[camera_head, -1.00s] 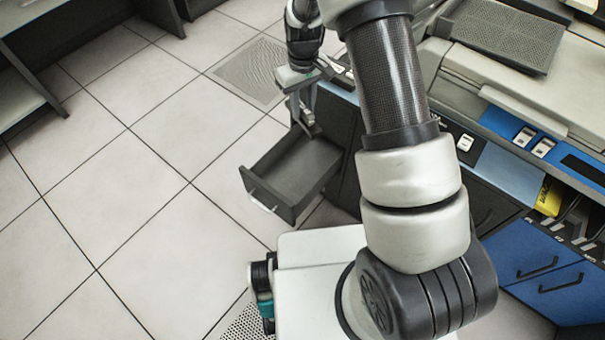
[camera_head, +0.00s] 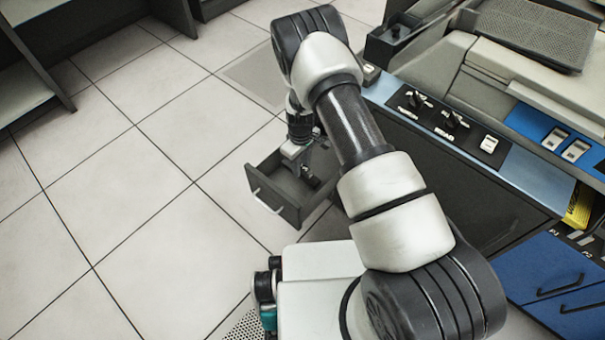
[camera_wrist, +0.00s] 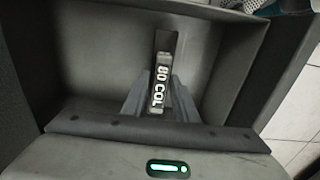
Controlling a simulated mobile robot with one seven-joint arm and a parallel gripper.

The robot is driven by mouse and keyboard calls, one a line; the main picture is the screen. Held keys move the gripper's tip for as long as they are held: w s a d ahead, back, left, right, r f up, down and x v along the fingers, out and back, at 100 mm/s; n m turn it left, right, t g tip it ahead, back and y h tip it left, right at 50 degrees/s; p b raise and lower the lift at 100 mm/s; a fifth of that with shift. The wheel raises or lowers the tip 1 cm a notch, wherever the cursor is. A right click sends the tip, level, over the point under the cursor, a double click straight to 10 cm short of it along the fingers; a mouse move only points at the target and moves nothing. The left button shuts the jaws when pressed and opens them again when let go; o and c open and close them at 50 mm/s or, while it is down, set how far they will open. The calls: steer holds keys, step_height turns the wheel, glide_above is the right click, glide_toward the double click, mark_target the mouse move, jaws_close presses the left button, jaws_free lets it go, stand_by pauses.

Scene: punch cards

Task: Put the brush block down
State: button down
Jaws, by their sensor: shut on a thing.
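The brush block (camera_wrist: 163,72) is a narrow dark piece with white "80 COL" lettering, seen in the wrist view. My gripper (camera_wrist: 160,100) is shut on it, a finger on either side. In the head view my gripper (camera_head: 306,166) points down inside the open dark drawer (camera_head: 277,205), below its rim. The drawer's grey floor and walls (camera_wrist: 215,45) surround the block in the wrist view. I cannot tell whether the block touches the drawer floor. In the head view the block is too small and shaded to make out.
The drawer stands out from a dark cabinet under the machine's console (camera_head: 450,120), which has switches along its edge. Blue drawers (camera_head: 560,270) are at the lower right. Tiled floor (camera_head: 110,190) lies open to the left. No other object shows in the drawer.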

steer(key=shift+f+b, duration=0.5)
steer(key=shift+f, duration=1.55)
steer(key=shift+f, duration=0.1)
steer(key=shift+f, duration=0.15)
steer(key=c, duration=1.4)
jaws_free()
